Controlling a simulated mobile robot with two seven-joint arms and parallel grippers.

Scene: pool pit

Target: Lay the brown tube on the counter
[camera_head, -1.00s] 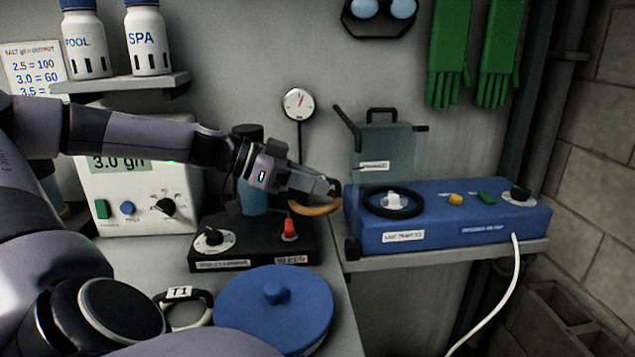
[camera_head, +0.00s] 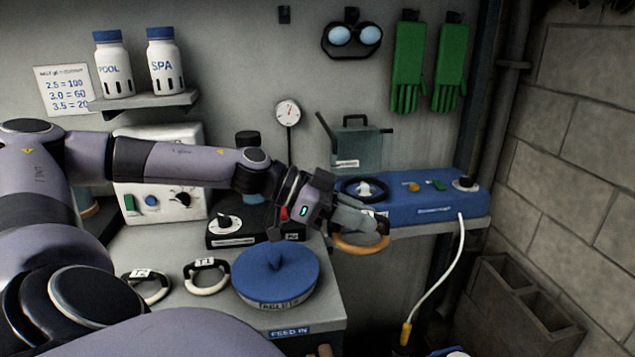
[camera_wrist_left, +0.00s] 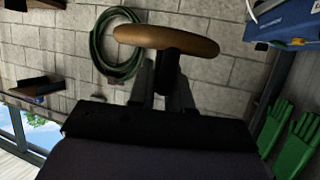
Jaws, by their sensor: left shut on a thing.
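The brown tube (camera_head: 362,246) is a curved, ring-like piece, held by my left gripper (camera_head: 350,222) off the counter's right end, in front of the blue device. In the left wrist view the brown tube (camera_wrist_left: 166,40) lies crosswise beyond the fingers, with a dark block (camera_wrist_left: 167,68) at its middle between them. My left gripper is shut on it. The grey counter (camera_head: 325,290) has its right edge to the lower left of the tube. My right gripper is not in view.
On the counter stand a blue-lidded round tub (camera_head: 275,272), two labelled rings (camera_head: 207,277) and a black unit with a knob (camera_head: 232,228). The blue device (camera_head: 425,202) sits on a shelf, its white cable (camera_head: 440,275) hanging down. A strip of counter right of the tub is bare.

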